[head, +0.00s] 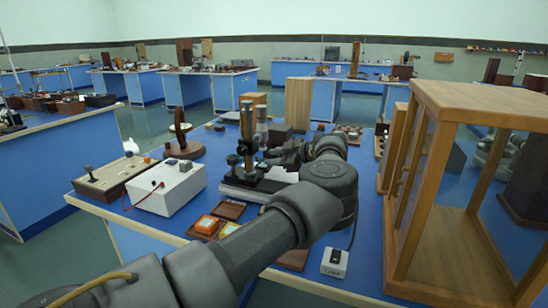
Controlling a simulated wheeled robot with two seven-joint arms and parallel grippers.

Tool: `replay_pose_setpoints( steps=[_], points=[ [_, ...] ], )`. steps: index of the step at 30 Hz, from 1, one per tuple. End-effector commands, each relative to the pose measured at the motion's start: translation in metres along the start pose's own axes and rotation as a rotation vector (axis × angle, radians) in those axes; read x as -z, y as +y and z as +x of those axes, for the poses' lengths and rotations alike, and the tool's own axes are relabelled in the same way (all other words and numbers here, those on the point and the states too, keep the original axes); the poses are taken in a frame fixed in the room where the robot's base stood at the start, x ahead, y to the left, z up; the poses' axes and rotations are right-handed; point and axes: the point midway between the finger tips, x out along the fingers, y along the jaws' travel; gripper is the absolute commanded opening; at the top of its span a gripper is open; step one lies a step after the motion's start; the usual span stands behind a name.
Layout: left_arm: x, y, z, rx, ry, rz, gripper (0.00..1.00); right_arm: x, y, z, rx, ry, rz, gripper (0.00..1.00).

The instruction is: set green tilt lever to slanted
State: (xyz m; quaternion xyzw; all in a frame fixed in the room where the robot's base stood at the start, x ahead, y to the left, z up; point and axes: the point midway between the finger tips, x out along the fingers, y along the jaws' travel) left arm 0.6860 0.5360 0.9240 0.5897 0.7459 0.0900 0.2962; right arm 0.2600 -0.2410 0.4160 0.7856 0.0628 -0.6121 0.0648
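My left gripper (277,157) is just right of the instrument, dark and small. Its fingers blend with the instrument, so contact and opening are unclear. My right gripper is not in view.
A white box (166,187) with a red lead and a beige switch box (112,177) stand at left. Small trays with orange blocks (207,225) lie in front. A wood-framed glass case (455,190) stands close on the right.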

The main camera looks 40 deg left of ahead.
Motion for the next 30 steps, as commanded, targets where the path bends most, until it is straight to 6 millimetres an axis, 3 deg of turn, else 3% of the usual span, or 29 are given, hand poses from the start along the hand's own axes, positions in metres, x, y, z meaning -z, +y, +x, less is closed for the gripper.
replay_pose_setpoints(
  steps=[9,16,23,30],
  points=[
    [0.0002,-0.0001,0.0029,0.0,0.001,0.0,0.31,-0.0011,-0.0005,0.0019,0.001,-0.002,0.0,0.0],
    [0.0003,0.0,0.0027,0.0,0.001,0.0,0.01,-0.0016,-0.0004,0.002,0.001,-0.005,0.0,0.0],
    [0.0,-0.0015,0.0024,-0.009,0.003,-0.02,0.0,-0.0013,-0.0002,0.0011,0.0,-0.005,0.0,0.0],
    [-0.0016,-0.0095,0.0036,-0.091,0.005,-0.218,0.0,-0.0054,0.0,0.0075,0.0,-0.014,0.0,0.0]
  ],
)
